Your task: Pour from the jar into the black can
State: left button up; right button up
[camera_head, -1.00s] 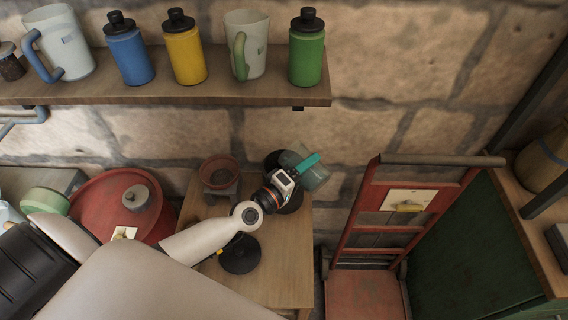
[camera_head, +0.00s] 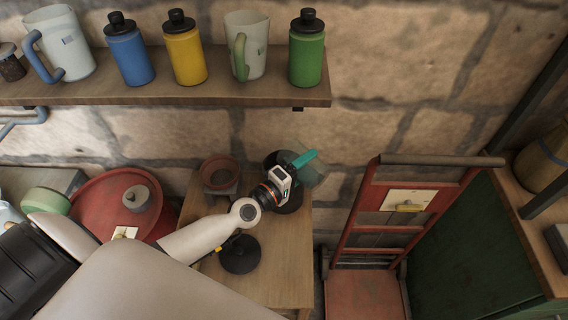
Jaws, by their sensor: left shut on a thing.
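My left gripper (camera_head: 303,160) reaches over the wooden table, its teal finger showing. It is shut on a see-through greenish jar (camera_head: 314,176), which looks tilted. The jar's outline is faint, and its mouth and contents cannot be made out. Dark round shapes show behind and below the gripper; the black can (camera_head: 291,205) seems to be among them, largely hidden by my wrist. I cannot tell whether the jar touches it. My right gripper is not in view.
A dark round object (camera_head: 240,256) and a reddish pot (camera_head: 220,172) stand on the table (camera_head: 285,270). A red drum (camera_head: 95,205) is at left, a red hand truck (camera_head: 365,235) at right. A shelf (camera_head: 200,92) with bottles and mugs runs above.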

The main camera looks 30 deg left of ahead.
pick_arm(q)
jog(key=shift+a+r+n, duration=0.1)
jog(key=shift+r+n, duration=0.2)
jog(key=shift+n, duration=0.1)
jog(key=shift+w+a+f+n, duration=0.1)
jog(key=shift+a+f+n, duration=0.05)
jog(key=shift+n, duration=0.35)
dwell(0.5)
